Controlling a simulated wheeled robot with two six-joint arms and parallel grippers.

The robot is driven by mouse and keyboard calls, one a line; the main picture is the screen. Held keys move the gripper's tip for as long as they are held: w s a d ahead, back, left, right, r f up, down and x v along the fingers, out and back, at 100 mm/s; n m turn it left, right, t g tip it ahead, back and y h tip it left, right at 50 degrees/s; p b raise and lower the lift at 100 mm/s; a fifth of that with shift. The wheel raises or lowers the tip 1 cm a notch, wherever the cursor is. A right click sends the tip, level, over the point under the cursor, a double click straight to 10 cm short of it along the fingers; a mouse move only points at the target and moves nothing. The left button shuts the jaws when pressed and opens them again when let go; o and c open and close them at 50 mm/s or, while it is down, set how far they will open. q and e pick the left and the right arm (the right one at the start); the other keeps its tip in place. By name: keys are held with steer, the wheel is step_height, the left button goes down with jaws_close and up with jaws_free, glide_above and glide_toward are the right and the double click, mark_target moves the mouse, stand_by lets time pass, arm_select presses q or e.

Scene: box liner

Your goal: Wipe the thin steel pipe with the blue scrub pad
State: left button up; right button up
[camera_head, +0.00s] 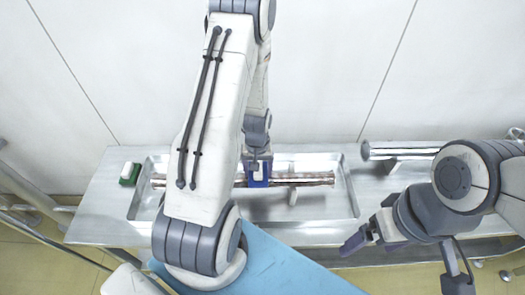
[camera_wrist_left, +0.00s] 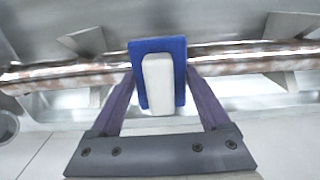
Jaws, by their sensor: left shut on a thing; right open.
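The thin steel pipe (camera_head: 312,179) lies across supports in the shallow tray, with brownish stains along it; it also crosses the left wrist view (camera_wrist_left: 235,63). The blue scrub pad (camera_head: 257,182) has a white grip block and shows in the left wrist view (camera_wrist_left: 136,52). My left gripper (camera_head: 258,164) is shut on the pad's white block, its fingers on either side. The pad overlaps the pipe at mid-length; whether it touches is hard to tell. My left arm hides part of the pipe's left side. My right gripper (camera_head: 362,239) is open and empty near the table's front right.
A green pad with a white block (camera_head: 130,174) sits left of the tray (camera_head: 335,213). A thicker steel pipe (camera_head: 400,150) rests on a support at the table's right. A blue surface (camera_head: 290,272) lies in front of the table. A wall stands behind.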

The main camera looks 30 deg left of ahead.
arm_select(q)
step_height(320, 180, up, 4)
steer(key=shift+s+a+f+p, duration=0.1)
steer(key=shift+a+p, duration=0.05)
steer(key=shift+p, duration=0.55)
steer(key=shift+r+p, duration=2.2)
steer(key=shift+r, duration=0.3)
